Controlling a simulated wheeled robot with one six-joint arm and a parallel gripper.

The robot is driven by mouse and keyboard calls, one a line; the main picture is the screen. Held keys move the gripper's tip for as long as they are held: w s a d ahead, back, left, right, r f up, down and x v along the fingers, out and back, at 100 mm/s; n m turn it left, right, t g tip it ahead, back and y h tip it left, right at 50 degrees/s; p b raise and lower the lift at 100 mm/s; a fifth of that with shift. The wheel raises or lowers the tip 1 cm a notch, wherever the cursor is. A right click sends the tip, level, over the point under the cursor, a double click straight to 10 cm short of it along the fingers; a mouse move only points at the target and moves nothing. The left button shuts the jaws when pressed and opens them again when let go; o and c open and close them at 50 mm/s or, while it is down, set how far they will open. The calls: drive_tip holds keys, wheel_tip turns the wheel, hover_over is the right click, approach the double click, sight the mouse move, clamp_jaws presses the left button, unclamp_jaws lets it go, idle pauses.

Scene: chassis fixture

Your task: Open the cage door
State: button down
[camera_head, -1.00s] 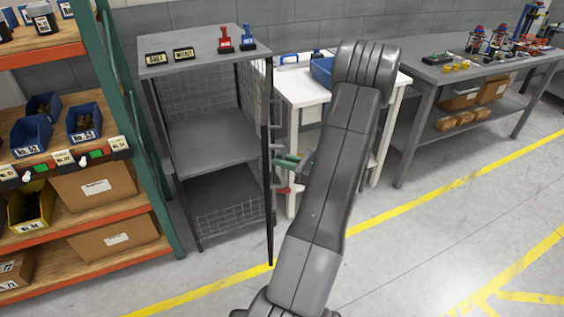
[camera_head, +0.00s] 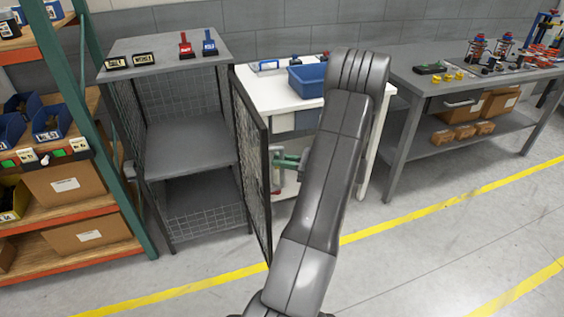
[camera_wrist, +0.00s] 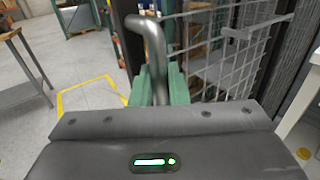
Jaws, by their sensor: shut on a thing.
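The cage (camera_head: 190,135) is a grey metal cabinet with mesh walls and shelves, left of centre in the head view. Its mesh door (camera_head: 250,150) is swung well out toward the front right, and the inside shows. My gripper (camera_head: 290,161), with green fingers, is at the door's right-hand face, partly hidden by my arm. In the wrist view my gripper (camera_wrist: 160,85) is shut on a bent grey metal handle (camera_wrist: 150,35). The door mesh (camera_wrist: 225,60) shows to the right of the handle.
A white table (camera_head: 275,95) with a blue bin (camera_head: 307,80) stands right behind the door. A grey workbench (camera_head: 440,85) is farther right. An orange and green shelf rack (camera_head: 70,245) stands left of the cage. The floor in front is clear, with yellow lines.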

drive_tip(key=shift+w+d+r, duration=0.1)
drive_tip(key=shift+w+d, duration=0.05)
idle(0.3)
drive_tip(key=c, duration=1.5)
unclamp_jaws()
drive_tip(key=b+v, duration=0.1)
drive_tip(key=v, duration=1.2)
drive_tip(key=shift+d+b, duration=0.35)
drive_tip(key=shift+b, duration=0.05)
drive_tip(key=shift+a, duration=0.1)
drive_tip(key=p+x, duration=0.1)
drive_tip(key=x, duration=1.2)
drive_tip(key=shift+a+p, duration=0.35)
drive_tip(key=shift+p, duration=0.05)
